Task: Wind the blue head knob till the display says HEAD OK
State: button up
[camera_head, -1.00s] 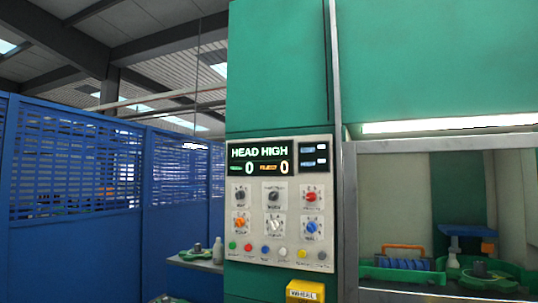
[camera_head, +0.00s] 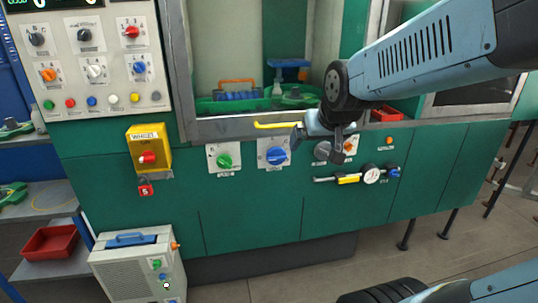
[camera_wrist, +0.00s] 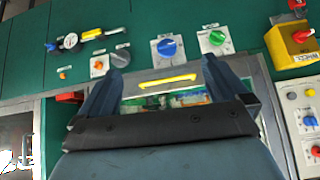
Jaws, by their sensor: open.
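A large blue knob (camera_head: 277,156) sits on a white plate on the green machine front; its label is too small to read. It also shows in the wrist view (camera_wrist: 167,47). A smaller blue knob (camera_head: 140,69) is on the upper control panel. The display (camera_head: 62,3) is cut off at the top edge, and its main wording is out of view. My gripper (camera_head: 318,128) is open and empty, right of and above the large blue knob. In the wrist view, my gripper (camera_wrist: 158,66) has its fingers spread, with that knob beyond the tips.
A green knob (camera_head: 223,161) is left of the large blue knob. A yellow handle (camera_head: 278,125) juts out above it. A grey knob (camera_head: 322,150) and a gauge (camera_head: 371,174) are to the right. A yellow switch box (camera_head: 149,150) is at left; a grey unit (camera_head: 139,268) stands below.

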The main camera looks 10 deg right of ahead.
jog(key=w+f+t, duration=0.2)
jog(key=w+f, duration=0.3)
jog(key=w, duration=0.6)
jog(key=m+t, duration=0.1)
jog(key=t, duration=0.4)
send_near(278, 159)
jog(key=s+r, duration=0.3)
jog(key=r, duration=0.2)
notch_tip(278, 159, down, 8)
jog(key=t, duration=0.3)
jog(key=w, duration=1.3)
jog(key=shift+w+r, duration=0.2)
jog(key=shift+w, duration=0.1)
jog(key=c, duration=0.8)
jog(key=shift+n, duration=0.8)
